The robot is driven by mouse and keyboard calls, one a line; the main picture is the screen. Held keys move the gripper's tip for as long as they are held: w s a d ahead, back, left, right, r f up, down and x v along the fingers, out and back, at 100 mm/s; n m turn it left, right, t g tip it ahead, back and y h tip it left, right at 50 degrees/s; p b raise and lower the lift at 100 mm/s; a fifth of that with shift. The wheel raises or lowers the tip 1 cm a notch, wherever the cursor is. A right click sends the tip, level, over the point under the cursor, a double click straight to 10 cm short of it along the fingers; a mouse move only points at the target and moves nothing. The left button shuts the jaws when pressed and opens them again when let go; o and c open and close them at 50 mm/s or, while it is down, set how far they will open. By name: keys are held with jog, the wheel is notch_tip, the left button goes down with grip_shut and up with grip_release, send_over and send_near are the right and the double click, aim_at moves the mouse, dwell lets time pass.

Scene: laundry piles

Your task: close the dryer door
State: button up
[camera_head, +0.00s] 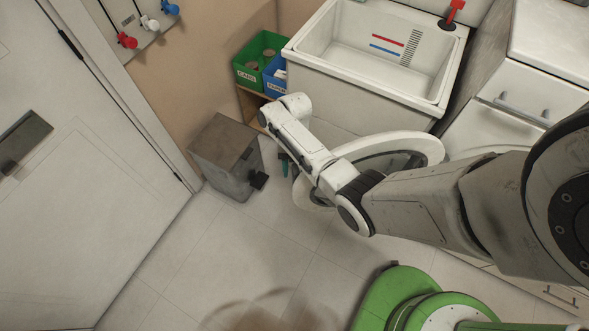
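The dryer door (413,147) is a round white ring with a dark-rimmed window. It stands wide open, reaching left from the white dryer (487,128) at the right. My forearm crosses in front of the door's left part and hides some of it. My gripper (287,166) is mostly hidden behind my forearm and wrist, just left of the door's outer edge. Only a small dark and teal part of it shows. I cannot tell whether it touches the door or whether its fingers are open.
A white sink (300,50) stands behind the door. A grey pedal bin (218,155) stands to the left, close to my gripper. Green (244,75) and blue (271,87) recycling boxes sit on a wooden stand. The tiled floor (235,255) is open at the lower left.

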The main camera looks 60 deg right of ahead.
jog(key=shift+s+a+f, duration=0.1)
jog(key=shift+a+f, duration=0.05)
jog(key=shift+f, duration=0.2)
grip_shut()
dwell(0.5)
